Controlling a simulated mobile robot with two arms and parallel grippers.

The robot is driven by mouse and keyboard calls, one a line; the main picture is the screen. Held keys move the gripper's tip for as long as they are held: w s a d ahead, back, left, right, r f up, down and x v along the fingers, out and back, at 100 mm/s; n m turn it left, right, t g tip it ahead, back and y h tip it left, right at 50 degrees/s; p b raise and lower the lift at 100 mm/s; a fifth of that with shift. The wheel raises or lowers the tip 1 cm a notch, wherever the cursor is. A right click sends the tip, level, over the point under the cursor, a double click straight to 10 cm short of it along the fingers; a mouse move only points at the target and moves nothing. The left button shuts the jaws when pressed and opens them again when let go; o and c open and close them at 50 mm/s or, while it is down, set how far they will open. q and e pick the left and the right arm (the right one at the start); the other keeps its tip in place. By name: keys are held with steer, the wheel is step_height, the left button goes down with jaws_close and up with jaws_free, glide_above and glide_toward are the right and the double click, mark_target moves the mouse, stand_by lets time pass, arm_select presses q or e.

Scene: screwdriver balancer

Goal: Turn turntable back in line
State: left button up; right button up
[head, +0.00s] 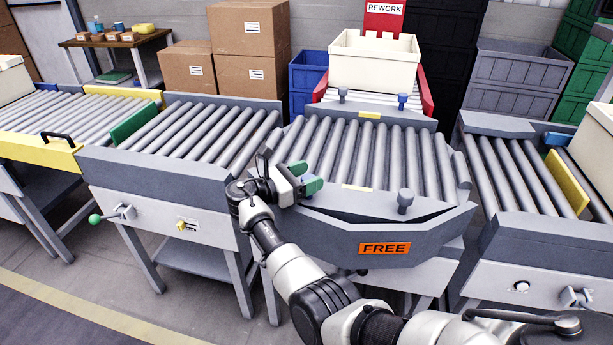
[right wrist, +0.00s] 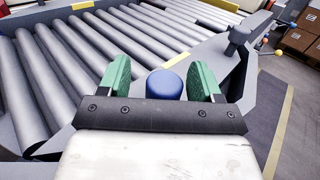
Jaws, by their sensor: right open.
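The turntable (head: 325,190) is the middle roller section, above an orange FREE sign (head: 384,248). Its deck sits at an angle to its front housing, leaving a dark wedge-shaped gap. A blue-topped post (head: 403,102) and a grey post (head: 342,95) stand at its far edge; another grey post (head: 405,200) stands at the near right. My right gripper (head: 312,184), with green fingertips, is open at the near left corner. In the right wrist view, a blue post (right wrist: 166,83) stands between its open fingers (right wrist: 162,80); contact is unclear. The head view hides this post behind the gripper. My left gripper is out of view.
Roller conveyors flank the turntable, left (head: 195,130) and right (head: 515,170). Behind it, a cream tote (head: 374,62) sits on the red-sided REWORK lane. The right conveyor has a yellow plate (head: 567,182) and a cream box (head: 594,150). The turntable's rollers are bare.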

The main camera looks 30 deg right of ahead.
steer(key=a+b, duration=0.1)
steer(key=a, duration=1)
steer(key=shift+s+b, duration=0.2)
steer(key=shift+b, duration=0.2)
